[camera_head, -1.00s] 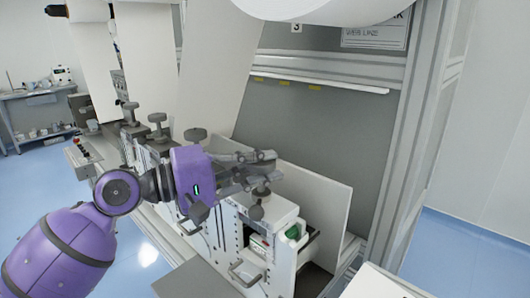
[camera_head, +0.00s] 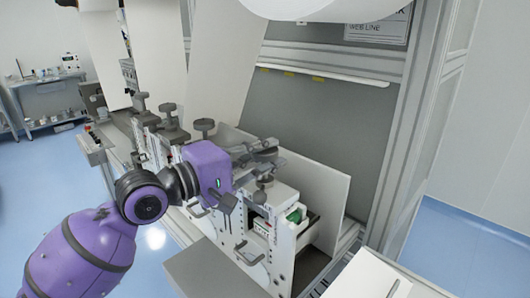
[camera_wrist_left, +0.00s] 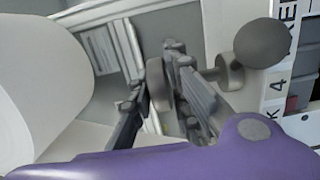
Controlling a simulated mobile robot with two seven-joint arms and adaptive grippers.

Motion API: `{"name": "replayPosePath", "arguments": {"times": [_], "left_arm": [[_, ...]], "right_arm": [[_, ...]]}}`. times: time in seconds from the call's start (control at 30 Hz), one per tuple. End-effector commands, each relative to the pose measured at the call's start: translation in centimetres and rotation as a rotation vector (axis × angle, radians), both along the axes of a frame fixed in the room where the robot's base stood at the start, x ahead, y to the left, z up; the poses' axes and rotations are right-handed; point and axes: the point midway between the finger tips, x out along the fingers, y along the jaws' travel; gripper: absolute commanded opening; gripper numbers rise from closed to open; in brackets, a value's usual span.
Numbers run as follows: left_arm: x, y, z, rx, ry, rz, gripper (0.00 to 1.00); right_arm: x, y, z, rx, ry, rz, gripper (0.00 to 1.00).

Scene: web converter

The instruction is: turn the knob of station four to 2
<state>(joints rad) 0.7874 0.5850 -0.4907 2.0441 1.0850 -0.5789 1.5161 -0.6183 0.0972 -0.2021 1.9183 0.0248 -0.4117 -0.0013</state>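Station four (camera_head: 283,210) is the nearest white unit in the row, with a "4" on its label (camera_wrist_left: 279,84) in the left wrist view. It has a grey disc-shaped knob (camera_head: 264,181) on top and a dark ball-ended handle (camera_head: 259,197) at its front. My left gripper (camera_head: 272,150) is just above and behind this knob in the head view. In the left wrist view the gripper (camera_wrist_left: 157,103) is open, with the disc (camera_wrist_left: 158,85) between its fingers, nearer the right one. I cannot tell whether they touch. My right gripper is not in view.
Similar units with grey knobs (camera_head: 204,126) stand in a row to the left. A white panel (camera_head: 325,200) stands upright behind station four. A large white roll (camera_head: 318,8) hangs above. A grey machine post (camera_head: 410,150) stands to the right.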

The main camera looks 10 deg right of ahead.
Motion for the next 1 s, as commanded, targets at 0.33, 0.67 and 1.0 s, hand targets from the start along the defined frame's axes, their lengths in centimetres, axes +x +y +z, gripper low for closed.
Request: {"name": "replayPosePath", "arguments": {"times": [0.33,0.67,1.0], "left_arm": [[0.0,0.0,0.0,0.001,0.000,0.000,0.32],[-1.6,3.5,-0.1,0.003,0.000,0.003,0.32],[-4.6,9.4,-0.1,0.003,0.001,0.002,0.32]], "right_arm": [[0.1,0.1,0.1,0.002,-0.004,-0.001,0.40],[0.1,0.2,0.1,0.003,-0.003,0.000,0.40],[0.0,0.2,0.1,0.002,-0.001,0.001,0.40]]}}
